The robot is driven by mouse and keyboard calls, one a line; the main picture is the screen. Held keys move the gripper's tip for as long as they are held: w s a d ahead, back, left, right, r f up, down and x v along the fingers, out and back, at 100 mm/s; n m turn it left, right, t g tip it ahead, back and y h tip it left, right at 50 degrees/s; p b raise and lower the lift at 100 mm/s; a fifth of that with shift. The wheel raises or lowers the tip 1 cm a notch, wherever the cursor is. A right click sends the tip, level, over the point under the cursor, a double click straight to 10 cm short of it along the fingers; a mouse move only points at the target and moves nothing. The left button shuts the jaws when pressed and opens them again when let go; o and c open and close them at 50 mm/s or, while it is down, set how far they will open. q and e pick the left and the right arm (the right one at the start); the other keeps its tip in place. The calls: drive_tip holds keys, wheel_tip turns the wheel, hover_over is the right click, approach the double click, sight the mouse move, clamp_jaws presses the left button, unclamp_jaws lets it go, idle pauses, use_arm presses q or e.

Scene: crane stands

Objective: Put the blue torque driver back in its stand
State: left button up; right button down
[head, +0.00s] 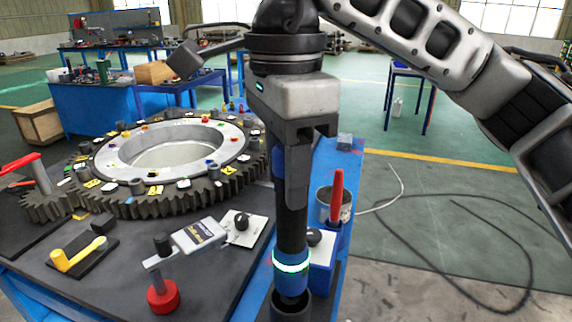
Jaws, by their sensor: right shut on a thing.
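My right gripper (290,185) comes down from above at the middle of the head view, shut on the blue torque driver. The driver (291,238) hangs upright, with a black shaft, a blue upper part between the fingers, and a blue lower collar with a glowing pale green ring. Its dark lower end is at the mouth of a dark round cup (291,309), which looks like the stand, at the bottom edge. I cannot tell how far the end is inside the cup. My left gripper is not in view.
A large gear ring (130,207) fills the table's left. Near the driver are a grey tool with a red base (165,297), a yellow handle (78,255), and a can (324,205) with a red-handled tool (337,195). Open floor with a cable lies right.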

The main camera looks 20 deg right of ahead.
sight(286, 214)
drive_tip(key=shift+f+b, duration=0.7)
drive_tip(key=shift+f, duration=0.25)
drive_tip(key=shift+f+b, duration=0.85)
drive_tip(key=shift+f, duration=0.15)
drive_tip(key=shift+f+b, duration=0.5)
drive_tip(key=shift+f, duration=0.05)
drive_tip(key=shift+f+b, duration=0.35)
drive_tip(key=shift+f, duration=0.1)
drive_tip(key=c, duration=0.8)
unclamp_jaws()
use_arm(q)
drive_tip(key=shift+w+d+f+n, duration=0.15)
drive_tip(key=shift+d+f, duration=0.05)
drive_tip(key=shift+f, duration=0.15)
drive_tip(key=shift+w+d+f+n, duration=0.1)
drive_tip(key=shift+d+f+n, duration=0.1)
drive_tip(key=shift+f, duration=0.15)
use_arm(e)
drive_tip(key=shift+f, duration=0.1)
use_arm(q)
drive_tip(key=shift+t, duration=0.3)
